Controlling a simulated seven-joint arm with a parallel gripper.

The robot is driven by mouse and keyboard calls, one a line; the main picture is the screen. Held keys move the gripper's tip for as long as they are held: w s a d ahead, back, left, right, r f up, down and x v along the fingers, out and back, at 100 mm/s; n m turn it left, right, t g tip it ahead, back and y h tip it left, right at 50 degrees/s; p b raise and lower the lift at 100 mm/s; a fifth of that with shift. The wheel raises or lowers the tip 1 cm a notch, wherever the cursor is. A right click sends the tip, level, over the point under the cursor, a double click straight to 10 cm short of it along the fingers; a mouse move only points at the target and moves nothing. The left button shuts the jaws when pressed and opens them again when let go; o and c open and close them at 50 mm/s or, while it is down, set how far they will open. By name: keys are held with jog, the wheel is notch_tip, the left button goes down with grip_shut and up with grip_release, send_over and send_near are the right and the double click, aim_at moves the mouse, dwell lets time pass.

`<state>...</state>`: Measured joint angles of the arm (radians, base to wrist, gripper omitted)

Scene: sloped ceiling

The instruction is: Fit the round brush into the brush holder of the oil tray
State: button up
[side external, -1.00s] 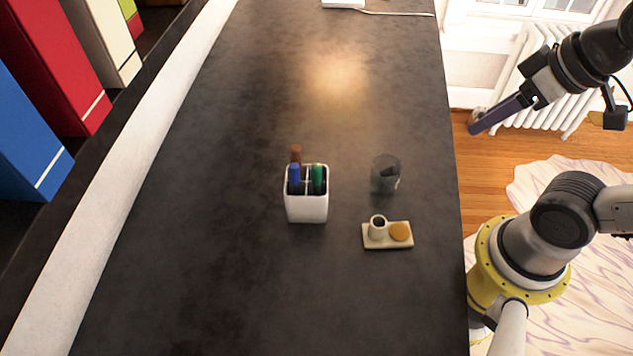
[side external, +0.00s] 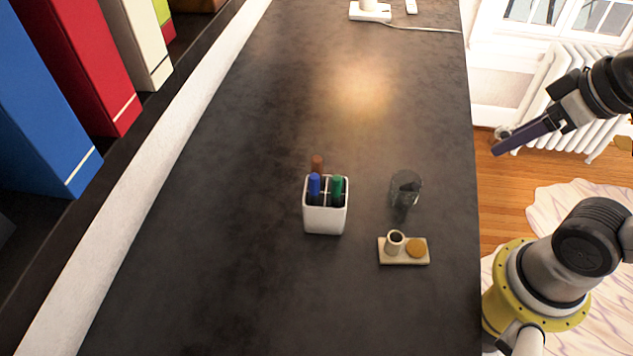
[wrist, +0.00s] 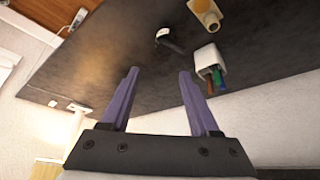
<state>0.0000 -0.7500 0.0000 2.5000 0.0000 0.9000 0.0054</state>
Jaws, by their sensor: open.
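The oil tray (side external: 388,259) is a small beige plate on the dark counter near its right edge. It carries a short round holder (side external: 395,243) with a dark opening and an orange disc (side external: 415,248). No brush is clearly recognisable; a dark object (side external: 402,206) shows at a grey see-through glass (side external: 406,184) behind the tray. In the wrist view a dark, slim shape (wrist: 173,45) lies beyond my fingers, and the holder (wrist: 212,24) is near the top edge. My gripper (wrist: 158,73) is open and empty; its purple fingers (side external: 500,149) are off the counter's right side.
A white pen cup (side external: 325,219) with blue, green and brown pens stands left of the glass. Binders (side external: 85,70) line the left shelf. A white base with a cable (side external: 370,12) is at the far end.

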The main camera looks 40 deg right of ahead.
jog(key=w+a+r+m, duration=0.1)
jog(key=w+r+m, duration=0.55)
jog(key=m, duration=0.35)
jog(key=m+g, duration=0.4)
jog(key=g, duration=0.2)
send_over(316, 158)
notch_tip(316, 158, down, 9)
notch_tip(316, 158, down, 13)
jog(key=shift+r, duration=0.1)
grip_shut()
